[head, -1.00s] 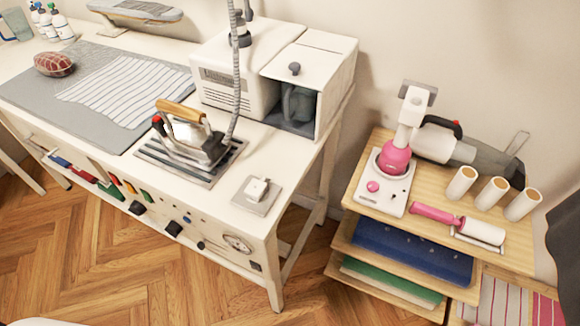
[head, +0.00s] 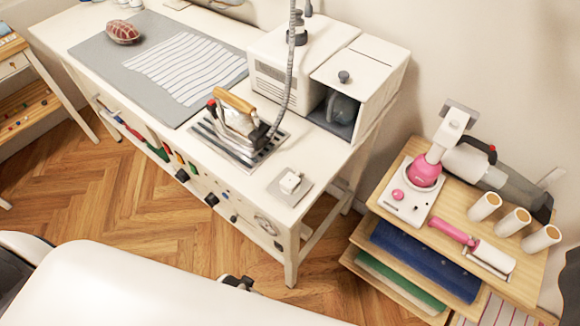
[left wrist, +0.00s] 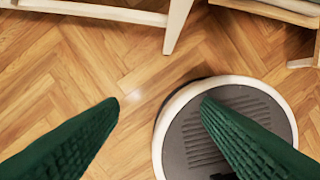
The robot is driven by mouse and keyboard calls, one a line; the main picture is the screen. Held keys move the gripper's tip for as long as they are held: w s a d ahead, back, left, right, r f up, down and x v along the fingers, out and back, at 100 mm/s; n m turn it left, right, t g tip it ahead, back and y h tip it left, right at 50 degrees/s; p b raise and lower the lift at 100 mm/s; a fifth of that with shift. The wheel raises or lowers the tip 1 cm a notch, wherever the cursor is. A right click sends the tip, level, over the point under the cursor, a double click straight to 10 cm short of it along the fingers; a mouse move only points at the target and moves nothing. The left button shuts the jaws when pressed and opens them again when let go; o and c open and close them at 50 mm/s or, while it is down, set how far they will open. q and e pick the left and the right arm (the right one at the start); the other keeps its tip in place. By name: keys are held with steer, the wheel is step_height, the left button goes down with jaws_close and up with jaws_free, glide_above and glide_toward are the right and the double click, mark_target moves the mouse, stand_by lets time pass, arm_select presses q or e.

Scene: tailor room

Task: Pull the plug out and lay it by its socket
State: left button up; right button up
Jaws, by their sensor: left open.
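The white plug (head: 290,181) sits on a square grey socket plate (head: 280,193) at the right front corner of the white ironing table. It appears seated in the socket; its cord cannot be made out. My left gripper (left wrist: 160,100) shows in the left wrist view as two green ribbed fingers spread wide apart, with nothing between them. It is over the floor, in front of the table and apart from the plug. In the head view my white left arm fills the lower left and hides most of the gripper. My right gripper is not in view.
An iron (head: 238,122) rests on its stand left of the plug, its hose rising beside it. A white boxy unit (head: 335,80) stands behind. A wooden shelf (head: 440,232) with tools is to the right. The tabletop around the socket plate is clear.

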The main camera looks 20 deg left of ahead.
arm_select(q)
steer(key=w+d+r+h+p, duration=0.1)
steer(key=w+d+r+p, duration=0.2)
steer(key=r, duration=0.9)
steer(key=w+d+r+t+p, duration=0.1)
steer(key=w+d+r+p, duration=0.2)
steer(key=r, duration=0.9)
steer(key=w+d+r+h+p, duration=0.1)
steer(key=w+r+p, duration=0.3)
steer(key=r, duration=0.8)
steer(key=w+d+r+m+g+h+p, duration=0.1)
steer(key=w+d+r+m+p, duration=0.15)
steer(key=w+d+r, duration=0.3)
steer(key=w+a+r+y+p, duration=0.1)
steer(key=w, duration=0.1)
steer(key=w+a+r+g+y, duration=0.1)
steer(key=a, duration=0.1)
steer(key=w+a+r+g+y+p, duration=0.1)
steer(key=w+a+r, duration=0.1)
steer(key=shift+w+a+n+p, duration=0.2)
steer(key=shift+w+n+p, duration=0.05)
steer(key=shift+w+p, duration=0.1)
steer(key=shift+w+a+r+y, duration=0.1)
steer(key=shift+a+y, duration=0.2)
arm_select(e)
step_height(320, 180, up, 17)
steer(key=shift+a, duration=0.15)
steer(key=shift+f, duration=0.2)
